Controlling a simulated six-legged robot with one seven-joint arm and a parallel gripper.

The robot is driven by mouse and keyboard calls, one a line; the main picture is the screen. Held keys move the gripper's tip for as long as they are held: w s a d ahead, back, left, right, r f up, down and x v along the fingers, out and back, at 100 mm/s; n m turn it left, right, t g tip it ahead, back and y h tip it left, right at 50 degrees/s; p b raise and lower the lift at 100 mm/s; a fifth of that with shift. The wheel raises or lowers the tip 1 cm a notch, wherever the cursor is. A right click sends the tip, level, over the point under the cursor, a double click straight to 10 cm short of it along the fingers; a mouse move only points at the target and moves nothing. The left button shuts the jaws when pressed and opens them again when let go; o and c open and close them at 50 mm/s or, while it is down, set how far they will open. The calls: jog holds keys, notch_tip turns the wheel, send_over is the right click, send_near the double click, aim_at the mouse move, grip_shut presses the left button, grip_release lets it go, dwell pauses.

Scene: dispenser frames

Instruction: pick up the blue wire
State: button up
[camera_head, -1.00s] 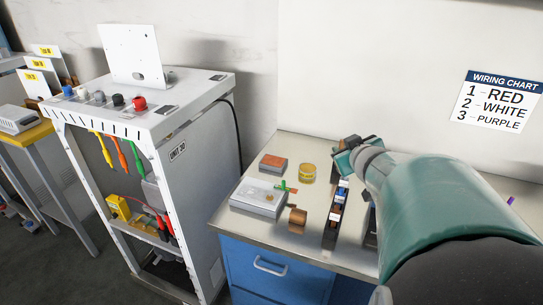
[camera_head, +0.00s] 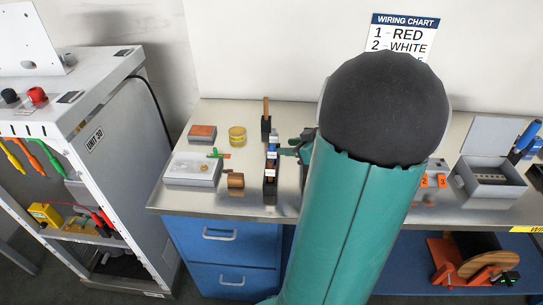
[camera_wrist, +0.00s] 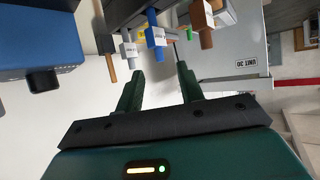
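The blue wire (camera_wrist: 154,27) shows at the top middle of the wrist view as a blue plug end with a white tag, hanging from a dark holder. In the head view the dark holder (camera_head: 271,172) stands on the bench, with small blue, white and brown parts on it. My gripper (camera_wrist: 158,72) is open and empty in the wrist view. Its two green fingers are apart, and the blue wire's tip lies just beyond the gap between them. In the head view my gripper (camera_head: 298,148) is right beside the holder, partly hidden by my arm.
The metal bench (camera_head: 245,208) also holds a yellow tin (camera_head: 237,136), a copper spool (camera_head: 235,180) and a grey box (camera_head: 192,170). An open grey case (camera_head: 490,180) stands at the right.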

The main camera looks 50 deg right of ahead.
aim_at(272, 144)
jog(key=x, duration=0.7)
jog(key=shift+w, duration=0.4)
grip_shut()
